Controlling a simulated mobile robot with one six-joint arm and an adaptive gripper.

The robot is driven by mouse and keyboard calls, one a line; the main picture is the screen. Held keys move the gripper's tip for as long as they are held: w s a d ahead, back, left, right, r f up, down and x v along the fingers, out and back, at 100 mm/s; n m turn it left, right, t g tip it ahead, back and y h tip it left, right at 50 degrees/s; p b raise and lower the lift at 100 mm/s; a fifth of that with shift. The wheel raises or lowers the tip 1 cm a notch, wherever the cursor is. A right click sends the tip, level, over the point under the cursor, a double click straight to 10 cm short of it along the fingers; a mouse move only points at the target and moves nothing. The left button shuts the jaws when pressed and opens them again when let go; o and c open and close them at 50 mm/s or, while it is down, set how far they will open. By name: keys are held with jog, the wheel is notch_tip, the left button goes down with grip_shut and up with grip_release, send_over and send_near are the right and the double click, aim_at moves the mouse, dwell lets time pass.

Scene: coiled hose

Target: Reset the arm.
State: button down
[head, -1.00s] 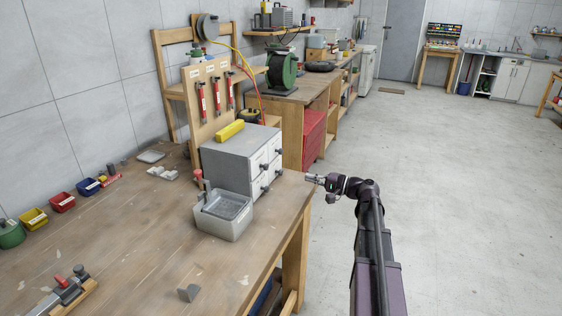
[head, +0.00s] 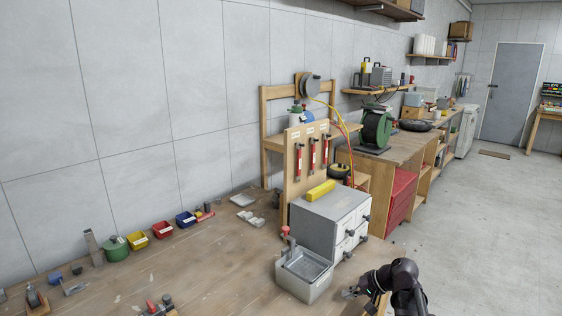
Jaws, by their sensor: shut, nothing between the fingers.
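My gripper (head: 351,293) is in the head view at the lower right, beside the front edge of the workbench. It is small and dark here, and it is shut with nothing in it. It is just right of a grey metal tray (head: 291,284) on the bench corner, apart from it as far as I can tell. My dark arm bends down out of the bottom of the picture. A green hose reel (head: 377,130) stands on the farther bench, well away from my gripper.
The wooden workbench (head: 200,262) carries a grey drawer cabinet (head: 325,222) with a yellow block (head: 321,191) on top. Small coloured bins (head: 162,229) line the wall side. A tool board (head: 291,165) stands behind the cabinet. The floor (head: 470,220) at right is clear.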

jog(key=s+a+h, duration=0.1)
jog(key=s+a+n+g+h+p, duration=0.1)
jog(key=s, duration=0.1)
jog(key=s+a+f+g+h+p, duration=0.1)
jog(key=s, duration=0.1)
jog(key=shift+s+n, duration=0.2)
jog(key=shift+n, duration=0.1)
jog(key=s+n+g+h+p, duration=0.1)
jog(key=s+n+h+p, duration=0.1)
jog(key=s+h, duration=0.3)
jog(key=shift+s+r+g+p, duration=0.35)
jog(key=shift+s+g, duration=0.05)
jog(key=shift+s, duration=0.25)
